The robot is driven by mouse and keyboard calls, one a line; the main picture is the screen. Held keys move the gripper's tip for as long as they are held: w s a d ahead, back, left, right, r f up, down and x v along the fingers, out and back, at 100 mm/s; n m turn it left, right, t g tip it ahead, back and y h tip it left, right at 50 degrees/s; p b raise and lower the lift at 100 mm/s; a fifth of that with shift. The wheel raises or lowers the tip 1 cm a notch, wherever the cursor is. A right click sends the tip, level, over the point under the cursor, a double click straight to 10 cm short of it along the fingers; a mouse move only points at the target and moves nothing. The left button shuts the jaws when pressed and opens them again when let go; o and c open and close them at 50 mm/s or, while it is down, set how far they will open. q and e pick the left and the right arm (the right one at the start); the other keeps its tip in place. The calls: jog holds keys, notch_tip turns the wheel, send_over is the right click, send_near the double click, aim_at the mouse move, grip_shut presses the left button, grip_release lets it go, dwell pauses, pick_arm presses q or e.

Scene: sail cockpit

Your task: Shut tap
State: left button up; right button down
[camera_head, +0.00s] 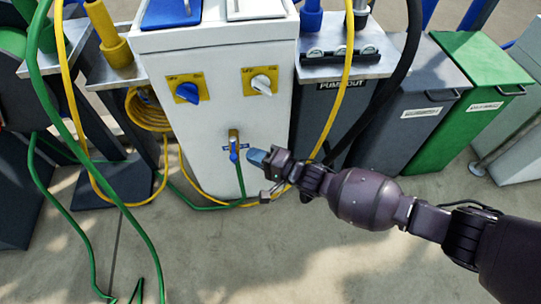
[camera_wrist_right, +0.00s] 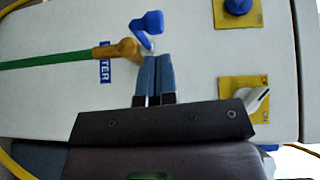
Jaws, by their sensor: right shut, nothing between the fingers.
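The tap is a brass spout with a blue lever (camera_head: 234,151), low on the front of a white cabinet. A green hose (camera_head: 241,185) hangs down from it. In the right wrist view the brass tap body (camera_wrist_right: 127,48) and its blue lever (camera_wrist_right: 150,22) lie just beyond my fingertips. My right gripper (camera_head: 254,156) is shut and empty, just right of the tap. In the right wrist view its fingertips (camera_wrist_right: 155,60) are close to the lever's base; I cannot tell whether they touch. My left gripper is not in view.
The white cabinet (camera_head: 215,80) carries a blue knob (camera_head: 187,92) and a white knob (camera_head: 262,84) above the tap. Yellow and green hoses hang at left and loop along the ground. Grey (camera_head: 410,110) and green (camera_head: 475,100) bins stand to the right. The foreground floor is mostly clear.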

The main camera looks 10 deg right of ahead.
jog(key=shift+s+a, duration=0.15)
jog(key=shift+a, duration=0.85)
jog(key=shift+a+r, duration=0.1)
